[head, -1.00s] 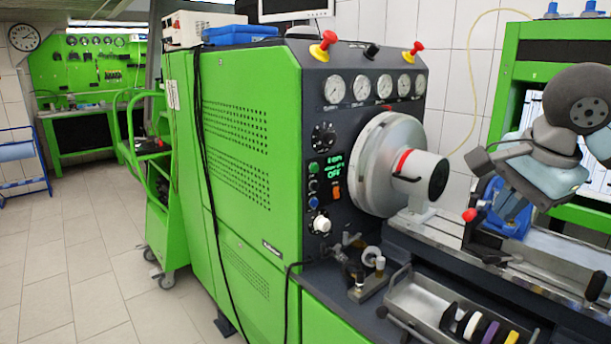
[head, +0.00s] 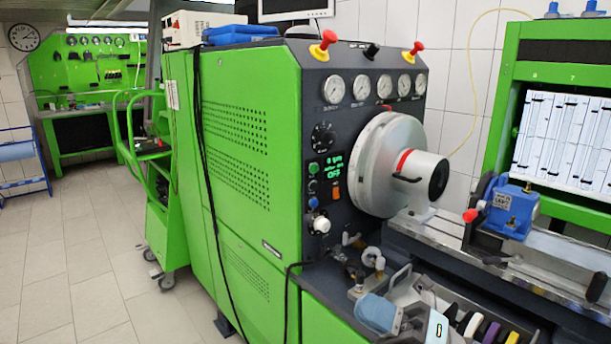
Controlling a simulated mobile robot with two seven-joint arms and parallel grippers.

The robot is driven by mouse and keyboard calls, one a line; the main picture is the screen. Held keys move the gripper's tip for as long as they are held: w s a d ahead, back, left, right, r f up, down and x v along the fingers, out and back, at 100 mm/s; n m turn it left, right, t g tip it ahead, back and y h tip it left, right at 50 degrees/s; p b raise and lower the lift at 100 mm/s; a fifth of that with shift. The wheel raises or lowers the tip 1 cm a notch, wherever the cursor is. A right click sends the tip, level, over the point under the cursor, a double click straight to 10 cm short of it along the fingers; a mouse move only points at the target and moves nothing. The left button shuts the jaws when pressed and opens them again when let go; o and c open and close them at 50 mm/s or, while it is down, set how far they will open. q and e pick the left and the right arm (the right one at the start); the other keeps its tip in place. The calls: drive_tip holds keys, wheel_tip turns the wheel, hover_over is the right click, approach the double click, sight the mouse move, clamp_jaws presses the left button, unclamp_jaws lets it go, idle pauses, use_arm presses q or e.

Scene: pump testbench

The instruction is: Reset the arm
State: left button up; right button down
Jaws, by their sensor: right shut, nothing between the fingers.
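My right arm and gripper (head: 436,326) show at the bottom edge of the head view, in front of the grey tray on the bench. Light blue and grey arm parts stand beside the pale hand. The gripper is shut with nothing held; its fingertips are hard to make out. My left gripper is not in view.
The green test bench (head: 235,150) fills the middle, with a silver drum (head: 385,165) and gauges. A blue pump (head: 512,208) sits on the rail at right. A tray (head: 398,276) with several coloured rings is close to my right arm. The floor at left is clear.

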drive_tip(key=d+f+m+t+h, duration=0.3)
drive_tip(key=f+m+t+h, duration=0.5)
drive_tip(key=m, duration=0.5)
drive_tip(key=d+f+m+t+h, duration=0.3)
drive_tip(key=f+m+t+h, duration=0.3)
drive_tip(key=f+m, duration=0.5)
drive_tip(key=s+d+f+m+g+h, duration=0.2)
drive_tip(key=s+f+m+g+h, duration=0.15)
drive_tip(key=s+f+m, duration=0.4)
drive_tip(key=s+d+f+m+g+h, duration=0.1)
drive_tip(key=s+f+m+g+h, duration=0.3)
drive_tip(key=f, duration=0.7)
use_arm(q)
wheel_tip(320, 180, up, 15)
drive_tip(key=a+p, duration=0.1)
drive_tip(key=p, duration=1.7)
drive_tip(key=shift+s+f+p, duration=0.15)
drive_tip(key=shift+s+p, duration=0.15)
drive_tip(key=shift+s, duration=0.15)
use_arm(e)
drive_tip(key=s+d+r+y, duration=0.1)
drive_tip(key=s+r, duration=0.2)
drive_tip(key=r, duration=1.1)
drive_tip(key=shift+s+d+g, duration=0.15)
drive_tip(key=shift+d+g, duration=0.1)
drive_tip(key=shift+g, duration=0.2)
drive_tip(key=shift+n, duration=0.25)
drive_tip(key=c, duration=1.8)
unclamp_jaws()
drive_tip(key=shift+c, duration=0.2)
